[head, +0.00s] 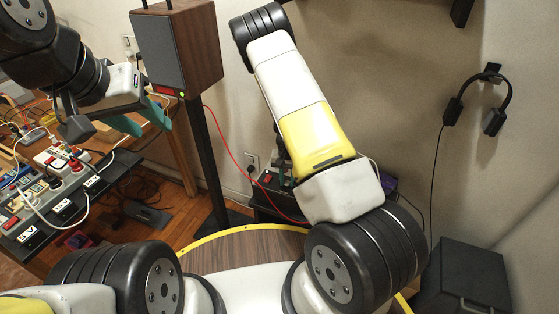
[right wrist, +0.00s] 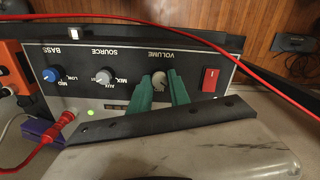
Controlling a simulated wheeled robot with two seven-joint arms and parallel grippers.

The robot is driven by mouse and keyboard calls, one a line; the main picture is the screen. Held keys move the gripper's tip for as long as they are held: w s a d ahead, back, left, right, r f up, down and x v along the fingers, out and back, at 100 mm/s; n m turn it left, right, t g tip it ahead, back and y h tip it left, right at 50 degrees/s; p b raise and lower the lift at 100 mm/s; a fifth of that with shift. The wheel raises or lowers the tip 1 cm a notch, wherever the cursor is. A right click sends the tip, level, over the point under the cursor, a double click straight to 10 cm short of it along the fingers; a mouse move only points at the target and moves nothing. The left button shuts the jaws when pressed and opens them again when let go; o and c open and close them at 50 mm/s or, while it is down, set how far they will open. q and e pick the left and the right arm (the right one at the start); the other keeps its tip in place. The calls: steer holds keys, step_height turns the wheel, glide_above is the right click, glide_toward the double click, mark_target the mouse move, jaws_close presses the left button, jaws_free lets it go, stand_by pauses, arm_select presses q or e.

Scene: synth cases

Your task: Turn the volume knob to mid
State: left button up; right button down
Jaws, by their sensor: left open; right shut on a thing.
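The volume knob (right wrist: 159,80) is a pale grey knob on the dark front panel (right wrist: 118,68) of an amplifier, below the upside-down word VOLUME in the right wrist view. My right gripper (right wrist: 158,88) has its two green fingers closed on either side of this knob. The fingers hide part of the knob, and I cannot tell where its pointer stands. In the head view my own right arm hides most of the amplifier (head: 266,207). My left gripper (head: 148,120) is open and empty at the upper left, away from the amplifier.
Beside the volume knob are a grey source knob (right wrist: 104,76), a blue bass knob (right wrist: 50,75) and a red switch (right wrist: 210,79). A red cable (right wrist: 175,32) crosses above the panel. A speaker (head: 178,47) stands behind; a cluttered bench (head: 120,168) is at left.

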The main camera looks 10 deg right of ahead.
mark_target(287, 182)
steer(key=m, duration=1)
steer(key=shift+a+m, duration=0.1)
steer(key=shift+m, duration=0.2)
stand_by(0.4)
steer(key=c, duration=1.2)
jaws_free()
step_height(287, 182, up, 8)
steer(key=shift+f, duration=0.1)
